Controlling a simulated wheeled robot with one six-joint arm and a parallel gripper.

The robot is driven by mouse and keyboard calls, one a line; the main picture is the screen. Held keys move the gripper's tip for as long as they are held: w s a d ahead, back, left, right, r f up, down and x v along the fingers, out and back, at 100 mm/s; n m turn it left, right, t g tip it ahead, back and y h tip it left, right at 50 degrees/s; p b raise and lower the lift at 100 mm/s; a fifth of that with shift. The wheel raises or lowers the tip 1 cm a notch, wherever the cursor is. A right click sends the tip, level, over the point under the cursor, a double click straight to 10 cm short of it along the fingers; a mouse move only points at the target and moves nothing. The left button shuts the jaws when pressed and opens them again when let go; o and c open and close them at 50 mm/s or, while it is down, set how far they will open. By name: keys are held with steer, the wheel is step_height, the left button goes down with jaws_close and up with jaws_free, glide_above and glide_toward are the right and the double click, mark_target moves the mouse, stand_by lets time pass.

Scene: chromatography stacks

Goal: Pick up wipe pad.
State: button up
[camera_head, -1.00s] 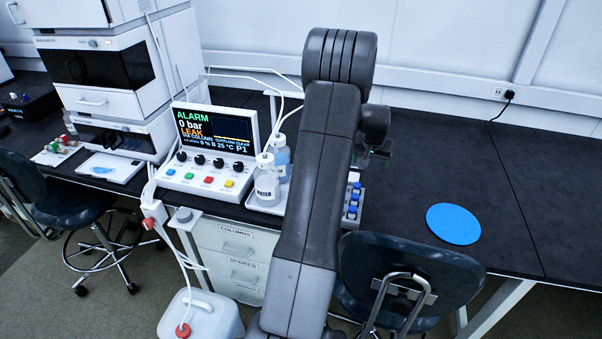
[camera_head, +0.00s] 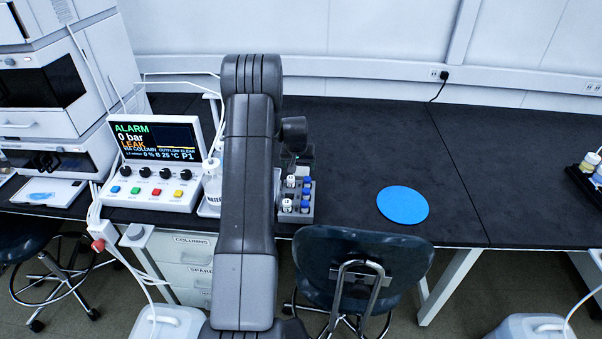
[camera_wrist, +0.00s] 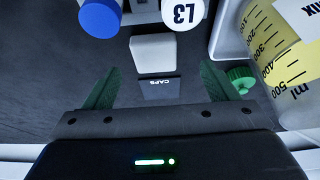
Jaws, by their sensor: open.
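A small white block (camera_wrist: 153,53), which looks like the wipe pad, lies on the dark bench in the wrist view. My gripper (camera_wrist: 157,82) is open, its green fingers apart on either side, with the block ahead of and between them. Nothing is held. A dark label plate reading CAPS (camera_wrist: 160,89) shows between the fingers, just below the block. In the head view my gripper (camera_head: 300,160) is partly hidden behind my arm, above the bench near the vial rack.
A vial rack (camera_head: 296,208) with blue and white caps stands close by. Bottles in a tray crowd the gripper's right in the wrist view, with a green cap (camera_wrist: 240,79). A blue disc (camera_head: 402,205) lies on clear bench. A chair (camera_head: 362,265) stands in front.

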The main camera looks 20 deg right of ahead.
mark_target(301, 172)
steer(key=x, duration=0.1)
steer(key=p+x, duration=0.1)
steer(key=x, duration=0.1)
steer(key=shift+d+f+p, duration=0.2)
steer(key=shift+d+p, duration=0.1)
steer(key=shift+d, duration=0.1)
steer(key=shift+x, duration=0.8)
steer(key=c, duration=1.1)
steer(key=shift+o, duration=0.2)
steer(key=shift+r, duration=0.1)
step_height(301, 172, up, 10)
steer(key=b, duration=0.2)
